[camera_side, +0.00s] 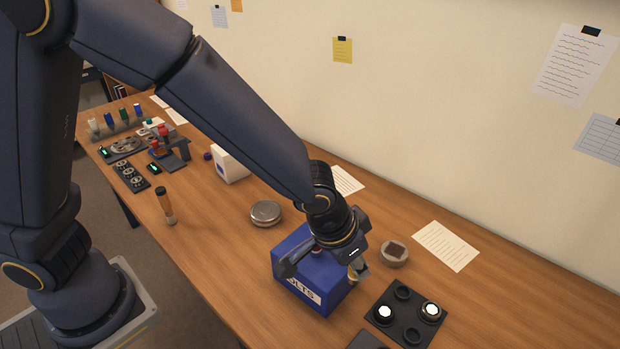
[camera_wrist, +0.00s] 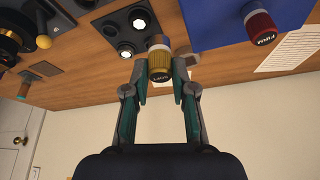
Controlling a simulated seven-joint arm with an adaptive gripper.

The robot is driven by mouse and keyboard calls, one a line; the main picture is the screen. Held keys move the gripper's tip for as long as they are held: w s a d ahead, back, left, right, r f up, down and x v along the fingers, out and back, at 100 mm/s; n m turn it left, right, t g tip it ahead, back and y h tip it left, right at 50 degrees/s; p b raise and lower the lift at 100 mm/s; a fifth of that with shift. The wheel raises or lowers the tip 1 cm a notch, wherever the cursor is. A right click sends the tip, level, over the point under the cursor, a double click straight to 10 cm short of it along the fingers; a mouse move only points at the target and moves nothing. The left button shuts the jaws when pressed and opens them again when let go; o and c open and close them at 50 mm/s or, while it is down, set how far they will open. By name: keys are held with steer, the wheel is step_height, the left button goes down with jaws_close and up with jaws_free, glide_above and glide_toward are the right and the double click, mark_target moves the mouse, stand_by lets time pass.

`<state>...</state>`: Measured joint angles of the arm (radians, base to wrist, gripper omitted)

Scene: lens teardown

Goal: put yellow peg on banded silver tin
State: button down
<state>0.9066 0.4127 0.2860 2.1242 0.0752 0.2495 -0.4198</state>
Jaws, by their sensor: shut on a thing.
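My gripper (camera_wrist: 160,84) is shut on the yellow peg (camera_wrist: 160,65), a ribbed gold cylinder with a dark lettered end. In the side view the gripper (camera_side: 355,268) is beside the right of the blue box, and the peg there is small and partly hidden by the fingers. The banded silver tin (camera_side: 266,212) is a round, low, lidded tin on the table, left of and behind the blue box. It is apart from the gripper, and nothing is on it.
The blue box (camera_side: 300,277) stands close to the gripper, with a red peg (camera_wrist: 260,25) at its top. A dark tray (camera_side: 386,325) with rings is at front right. A small round dish (camera_side: 395,252) with a brown top is behind it. A white box (camera_side: 229,163) stands beyond the tin.

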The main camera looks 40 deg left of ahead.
steer(key=r, duration=0.7)
steer(key=shift+s+a+r, duration=0.1)
steer(key=shift+s+r, duration=0.15)
steer(key=shift+r, duration=0.1)
steer(key=s+a+n+g+y, duration=0.1)
steer(key=s+a+n+y, duration=0.2)
steer(key=a+n, duration=0.95)
steer(key=s+a+n+g+y, duration=0.25)
steer(key=a+n, duration=0.35)
steer(key=a, duration=1.3)
glide_above(266, 210)
steer(key=shift+m+t, duration=0.25)
steer(key=shift+t, duration=0.1)
steer(key=f, duration=1.4)
steer(key=shift+s+d, duration=0.15)
steer(key=shift+s, duration=0.25)
steer(key=shift+w+f, duration=0.35)
steer(key=shift+f, duration=1.6)
